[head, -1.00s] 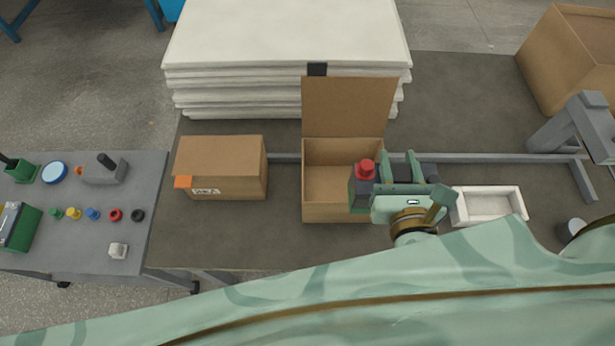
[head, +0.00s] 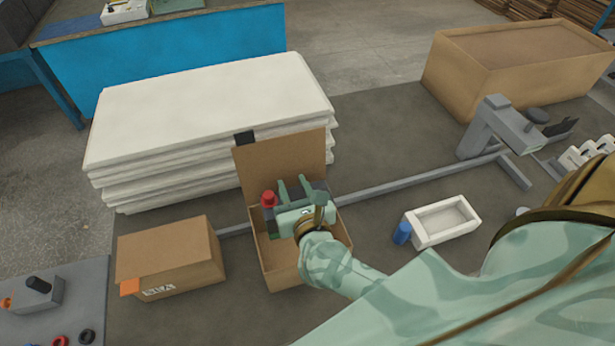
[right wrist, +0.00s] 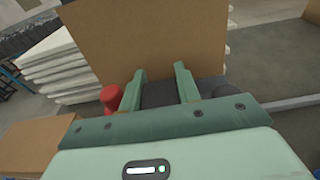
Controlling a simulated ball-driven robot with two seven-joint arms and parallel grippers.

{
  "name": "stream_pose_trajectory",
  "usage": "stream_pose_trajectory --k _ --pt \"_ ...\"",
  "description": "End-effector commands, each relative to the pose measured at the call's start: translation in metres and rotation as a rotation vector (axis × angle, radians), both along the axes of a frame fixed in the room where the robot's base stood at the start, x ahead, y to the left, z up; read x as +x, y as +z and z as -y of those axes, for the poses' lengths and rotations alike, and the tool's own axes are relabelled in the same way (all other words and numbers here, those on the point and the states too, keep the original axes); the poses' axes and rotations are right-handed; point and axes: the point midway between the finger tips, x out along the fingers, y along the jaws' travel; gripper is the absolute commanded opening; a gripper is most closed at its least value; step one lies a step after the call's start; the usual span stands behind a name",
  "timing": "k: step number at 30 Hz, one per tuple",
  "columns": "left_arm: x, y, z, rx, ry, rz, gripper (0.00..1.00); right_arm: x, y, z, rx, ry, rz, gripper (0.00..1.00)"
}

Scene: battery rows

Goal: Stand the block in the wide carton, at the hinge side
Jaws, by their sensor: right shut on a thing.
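The wide carton (head: 290,279) stands open on the table, its brown lid (head: 282,162) raised at the far, hinge side. The lid also fills the back of the right wrist view (right wrist: 150,40). My right gripper (head: 296,187) is shut on the dark block (right wrist: 160,95), which has a red cap (head: 268,199) at its left end. The block looks upright, at the carton's opening close to the lid. The gripper and hand hide most of it, so I cannot tell whether it touches the carton floor. My left gripper is not in view.
A closed carton (head: 168,254) stands to the left. A stack of white sheets (head: 210,120) is behind the lid. A grey rail (head: 400,185) runs behind the carton. A white tray (head: 440,225) and a blue cylinder (head: 402,233) stand to the right.

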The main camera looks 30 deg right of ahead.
Motion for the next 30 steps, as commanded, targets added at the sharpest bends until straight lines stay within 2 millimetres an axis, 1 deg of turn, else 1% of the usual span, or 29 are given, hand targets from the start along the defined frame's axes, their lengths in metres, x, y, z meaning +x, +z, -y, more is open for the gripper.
stream_pose_trajectory --k 1,8,9,12,15,18,25,30 --pt "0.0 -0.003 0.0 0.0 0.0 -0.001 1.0 0.006 -0.003 -0.001 -0.001 0.001 0.008 0.0" --pt "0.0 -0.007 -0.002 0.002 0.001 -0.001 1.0 0.016 -0.015 -0.002 -0.001 0.001 0.009 0.0" --pt "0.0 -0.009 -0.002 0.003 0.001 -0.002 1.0 0.019 -0.019 -0.002 -0.002 0.001 0.008 0.0" --pt "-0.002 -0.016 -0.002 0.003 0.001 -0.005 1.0 0.018 -0.036 -0.002 -0.002 0.0 0.005 0.0" --pt "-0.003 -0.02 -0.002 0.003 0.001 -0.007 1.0 0.019 -0.045 -0.002 -0.002 0.001 0.007 0.0" --pt "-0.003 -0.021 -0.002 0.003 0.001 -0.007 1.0 0.019 -0.048 -0.002 -0.001 0.001 0.008 0.0" --pt "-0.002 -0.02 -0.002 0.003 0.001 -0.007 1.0 0.018 -0.047 -0.002 -0.001 0.001 0.009 0.0" --pt "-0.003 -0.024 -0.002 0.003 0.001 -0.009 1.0 0.018 -0.052 -0.002 -0.001 0.001 0.008 0.0"
